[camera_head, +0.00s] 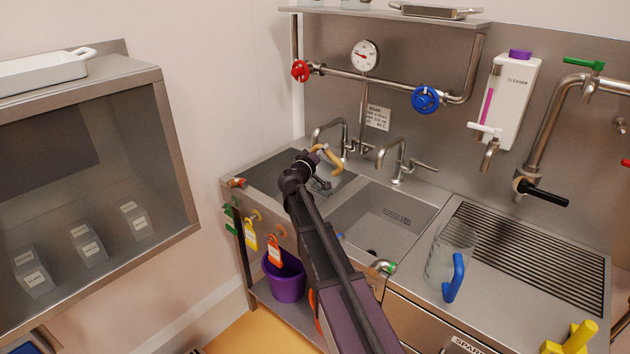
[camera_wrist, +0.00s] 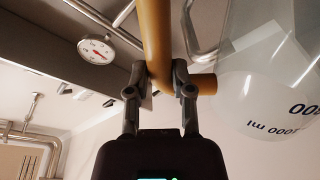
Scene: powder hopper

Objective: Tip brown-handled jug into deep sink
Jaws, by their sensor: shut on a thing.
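The brown-handled jug shows its tan handle (camera_head: 328,155) at the end of my arm in the head view. In the wrist view the handle (camera_wrist: 155,40) runs between my fingers, and the clear jug body (camera_wrist: 270,90) fills the right side with its "1000 ml" print upside down. My gripper (camera_wrist: 160,88) is shut on the handle; it also shows in the head view (camera_head: 315,160) above the left basin (camera_head: 265,178). A second basin (camera_head: 375,215) with a drain lies to its right. I cannot tell which basin is deeper, or the jug's contents and exact tilt.
A clear jug with a blue handle (camera_head: 452,278) stands on the counter, left of the ribbed drainboard (camera_head: 535,260). Two taps (camera_head: 392,160) rise behind the basins. Red (camera_head: 300,71) and blue (camera_head: 425,100) valves sit on the pipe above. A purple bucket (camera_head: 285,282) stands below.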

